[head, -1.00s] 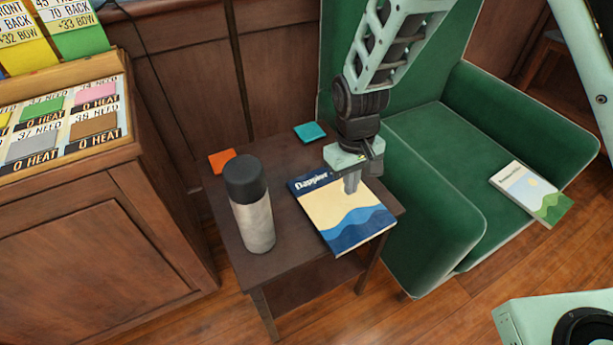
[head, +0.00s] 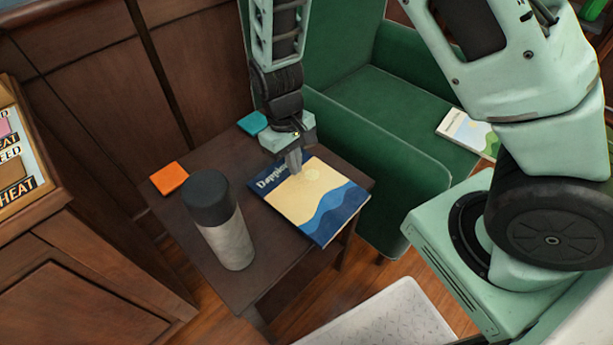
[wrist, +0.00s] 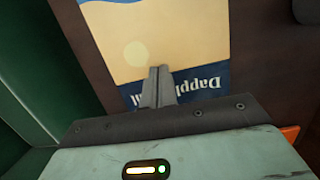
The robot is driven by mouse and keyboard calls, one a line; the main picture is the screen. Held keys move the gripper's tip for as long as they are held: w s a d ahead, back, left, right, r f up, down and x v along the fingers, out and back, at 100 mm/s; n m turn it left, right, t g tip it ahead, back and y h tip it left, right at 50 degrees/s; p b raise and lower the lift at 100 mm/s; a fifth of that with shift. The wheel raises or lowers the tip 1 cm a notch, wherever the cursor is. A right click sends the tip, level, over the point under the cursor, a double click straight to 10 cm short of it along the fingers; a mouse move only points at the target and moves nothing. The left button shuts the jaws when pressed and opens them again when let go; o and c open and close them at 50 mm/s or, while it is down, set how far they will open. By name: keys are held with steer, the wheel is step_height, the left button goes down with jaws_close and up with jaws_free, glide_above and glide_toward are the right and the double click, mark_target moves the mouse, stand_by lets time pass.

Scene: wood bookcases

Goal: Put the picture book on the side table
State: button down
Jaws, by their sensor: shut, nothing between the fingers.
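A picture book (head: 325,208) with a dark blue title band, cream sky and blue waves lies flat on the dark wood side table (head: 200,282). The book also shows in the wrist view (wrist: 185,35), its title upside down. My gripper (head: 296,174) is over the title end of this book, fingers pointing down. In the wrist view the fingers (wrist: 158,76) are shut together with nothing between them. I cannot tell if the tips touch the cover. A second book (head: 468,133), pale with a green hill, lies on the green armchair seat.
A steel flask (head: 226,235) with a dark lid stands on the table, left of the book. An orange square (head: 169,178) and a teal square (head: 253,122) lie near the table's back edge. The green armchair (head: 400,180) stands close on the right, a wooden cabinet (head: 75,280) on the left.

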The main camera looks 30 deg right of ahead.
mark_target(309, 186)
steer(key=s, duration=0.2)
steer(key=s+d, duration=0.1)
steer(key=s, duration=0.1)
steer(key=shift+s+d, duration=0.1)
steer(key=shift+d, duration=0.1)
steer(key=shift+f+b, duration=0.55)
steer(key=shift+f, duration=0.25)
steer(key=shift+f, duration=0.1)
steer(key=shift+a, duration=0.1)
steer(key=w, duration=0.1)
steer(key=w+a+p, duration=0.1)
steer(key=w, duration=0.1)
steer(key=w+p, duration=0.1)
steer(key=w, duration=0.1)
steer(key=shift+w+a, duration=0.2)
steer(key=shift+a, duration=0.1)
steer(key=shift+w+a+p, duration=0.15)
steer(key=shift+w+p, duration=0.15)
steer(key=shift+w, duration=0.15)
